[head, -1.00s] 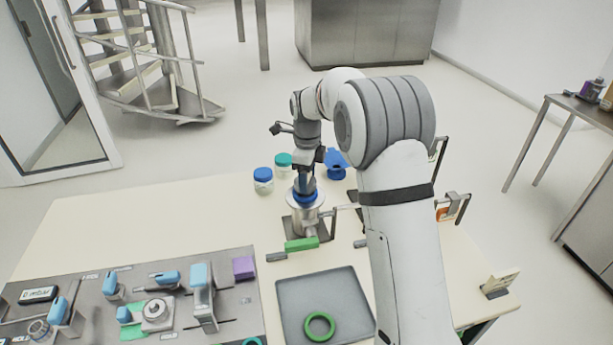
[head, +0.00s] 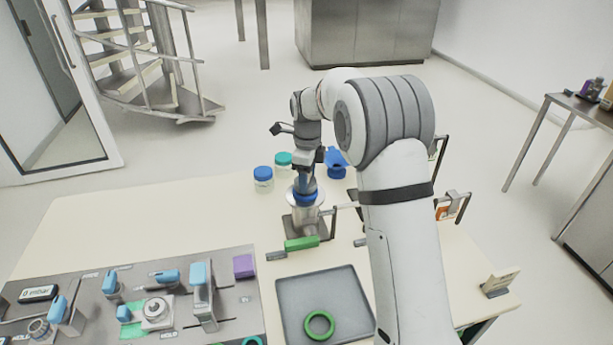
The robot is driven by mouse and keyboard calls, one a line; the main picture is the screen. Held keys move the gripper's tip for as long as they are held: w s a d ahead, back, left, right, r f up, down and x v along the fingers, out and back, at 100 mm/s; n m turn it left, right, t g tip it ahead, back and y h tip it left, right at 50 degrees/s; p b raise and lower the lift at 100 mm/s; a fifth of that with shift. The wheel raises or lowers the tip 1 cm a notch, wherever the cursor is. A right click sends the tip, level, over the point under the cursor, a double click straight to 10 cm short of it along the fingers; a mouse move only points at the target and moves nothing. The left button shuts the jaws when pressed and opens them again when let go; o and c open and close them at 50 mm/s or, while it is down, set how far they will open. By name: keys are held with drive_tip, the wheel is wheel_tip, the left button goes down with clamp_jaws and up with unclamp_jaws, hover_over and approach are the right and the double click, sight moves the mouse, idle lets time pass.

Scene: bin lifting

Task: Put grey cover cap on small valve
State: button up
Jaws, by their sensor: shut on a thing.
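The small valve (head: 304,216) appears to be the upright metal cylinder on a dark base plate near the middle of the table, with a blue ring around its upper part. My gripper (head: 305,177) points down directly over it. It is shut on a small grey piece (head: 306,186), which seems to be the grey cover cap, at the top of the cylinder. The fingers hide much of this piece. I cannot tell whether it touches the valve or hovers just above it.
Jars with blue (head: 263,174) and teal (head: 283,159) lids and a blue part (head: 336,160) stand close behind the valve. A green-handled piece (head: 301,244) lies in front. A grey tray (head: 343,287) holds a green ring (head: 319,325). A control panel (head: 228,285) fills the front left.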

drive_tip(key=shift+f, duration=0.2)
idle(0.4)
drive_tip(key=o, duration=1)
drive_tip(key=shift+c, duration=0.2)
drive_tip(key=shift+o, duration=0.6)
drive_tip(key=shift+o, duration=1.3)
drive_tip(key=shift+r, duration=0.1)
drive_tip(key=shift+r+p, duration=2.1)
drive_tip(key=shift+r, duration=1)
